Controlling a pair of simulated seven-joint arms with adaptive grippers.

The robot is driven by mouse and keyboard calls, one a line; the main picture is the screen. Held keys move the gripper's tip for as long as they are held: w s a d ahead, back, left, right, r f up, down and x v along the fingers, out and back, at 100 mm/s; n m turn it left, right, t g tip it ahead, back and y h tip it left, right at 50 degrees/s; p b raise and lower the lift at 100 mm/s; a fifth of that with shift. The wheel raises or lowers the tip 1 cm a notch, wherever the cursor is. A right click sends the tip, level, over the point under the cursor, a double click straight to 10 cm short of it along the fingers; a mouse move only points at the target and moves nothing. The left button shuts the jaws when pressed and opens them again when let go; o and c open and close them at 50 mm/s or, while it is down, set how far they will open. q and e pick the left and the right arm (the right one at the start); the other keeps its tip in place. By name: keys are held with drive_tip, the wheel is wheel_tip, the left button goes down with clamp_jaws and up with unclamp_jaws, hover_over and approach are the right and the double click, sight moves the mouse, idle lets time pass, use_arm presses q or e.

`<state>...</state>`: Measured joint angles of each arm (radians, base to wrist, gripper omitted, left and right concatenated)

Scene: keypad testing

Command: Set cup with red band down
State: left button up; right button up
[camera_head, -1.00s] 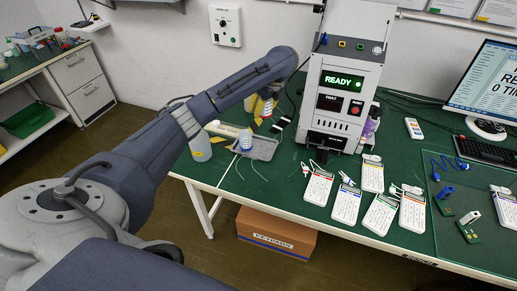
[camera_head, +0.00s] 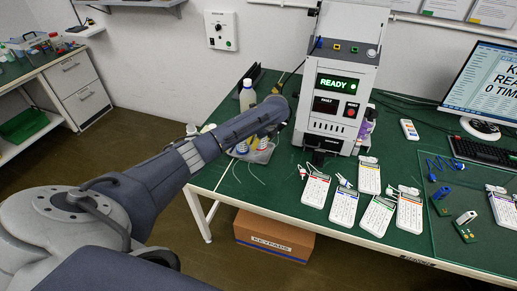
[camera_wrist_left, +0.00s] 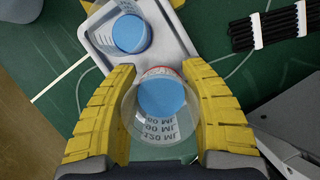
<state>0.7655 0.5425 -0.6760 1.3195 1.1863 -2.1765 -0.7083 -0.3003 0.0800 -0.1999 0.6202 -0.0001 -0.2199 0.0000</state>
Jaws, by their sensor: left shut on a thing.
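My left gripper (camera_wrist_left: 162,112) has its two yellow fingers shut on a clear cup with a red band (camera_wrist_left: 165,125). The cup shows blue inside, and part of the red band shows at its far side. A second clear cup (camera_wrist_left: 131,33) with blue inside stands at the grey tray (camera_wrist_left: 172,48), ahead of the held cup. In the head view my left arm covers most of the gripper and the held cup near the tray (camera_head: 262,157). I cannot tell whether the held cup touches a surface. My right gripper is not in view.
The tester (camera_head: 340,85) with a green READY screen stands right of the tray. A bottle (camera_head: 247,97) stands behind my arm. Several keypads (camera_head: 343,206) lie on the green table's front right. Several black sticks (camera_wrist_left: 270,27) lie right of the tray. A computer screen (camera_head: 485,80) stands far right.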

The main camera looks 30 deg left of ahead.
sight(259, 152)
use_arm(q)
drive_tip(key=shift+f, duration=2.25)
drive_tip(key=shift+f, duration=0.1)
drive_tip(key=o, duration=0.9)
drive_tip(key=v, duration=1.2)
drive_tip(key=shift+s, duration=0.1)
